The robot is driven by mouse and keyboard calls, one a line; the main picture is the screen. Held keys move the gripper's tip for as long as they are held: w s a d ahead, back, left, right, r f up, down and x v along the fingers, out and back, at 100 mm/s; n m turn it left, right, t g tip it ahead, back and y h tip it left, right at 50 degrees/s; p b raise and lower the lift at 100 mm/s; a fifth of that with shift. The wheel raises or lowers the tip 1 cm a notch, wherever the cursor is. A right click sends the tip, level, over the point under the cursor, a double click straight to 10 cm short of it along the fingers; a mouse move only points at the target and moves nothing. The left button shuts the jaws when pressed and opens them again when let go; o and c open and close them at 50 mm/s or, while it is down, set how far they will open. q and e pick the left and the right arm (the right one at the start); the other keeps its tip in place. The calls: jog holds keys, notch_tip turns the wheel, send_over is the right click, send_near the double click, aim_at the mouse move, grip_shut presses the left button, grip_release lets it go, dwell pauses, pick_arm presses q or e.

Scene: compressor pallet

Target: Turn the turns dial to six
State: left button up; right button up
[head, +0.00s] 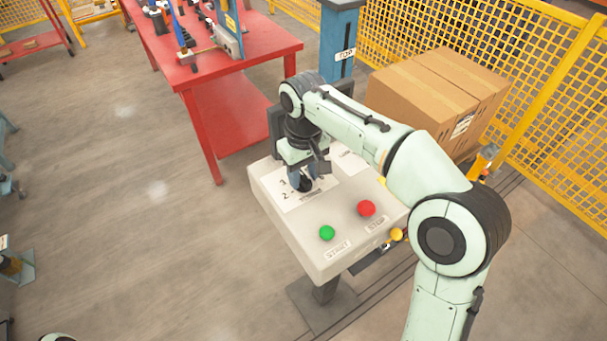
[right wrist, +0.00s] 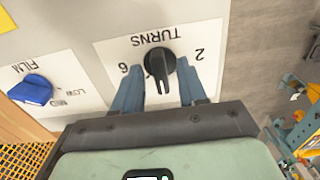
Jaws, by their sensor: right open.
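The turns dial (right wrist: 160,62) is a black knob on a white label reading TURNS, upside down in the right wrist view. Its long handle points down in that view, between the 6 at left and the 2 at right. My right gripper (right wrist: 158,67) is open, with one blue-grey finger on each side of the dial. A small gap shows between the knob and each finger. In the head view the right gripper (head: 303,183) points down at the label on the control box (head: 285,225) and partly hides the dial. My left gripper is not in view.
A blue FILM dial (right wrist: 32,90) sits beside the turns label. A green START button (head: 327,233) and red STOP button (head: 367,208) are on the box's near part. Behind stand a red table (head: 262,50), a cardboard box (head: 425,90) and yellow fencing (head: 540,60).

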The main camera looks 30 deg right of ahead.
jog(key=shift+f, duration=0.1)
grip_shut()
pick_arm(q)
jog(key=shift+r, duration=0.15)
pick_arm(e)
jog(key=shift+m, duration=0.3)
jog(key=m+p, duration=0.2)
jog(key=m, duration=0.1)
jog(key=shift+m, duration=0.3)
jog(key=m+p, duration=0.1)
jog(key=m, duration=0.3)
jog(key=m+p, duration=0.1)
jog(key=m, duration=0.4)
pick_arm(q)
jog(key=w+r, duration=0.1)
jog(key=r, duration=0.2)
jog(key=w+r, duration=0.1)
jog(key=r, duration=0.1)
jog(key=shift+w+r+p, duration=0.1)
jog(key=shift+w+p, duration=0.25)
jog(key=shift+p, duration=0.05)
pick_arm(e)
jog(key=m, duration=0.4)
jog(key=shift+m, duration=0.4)
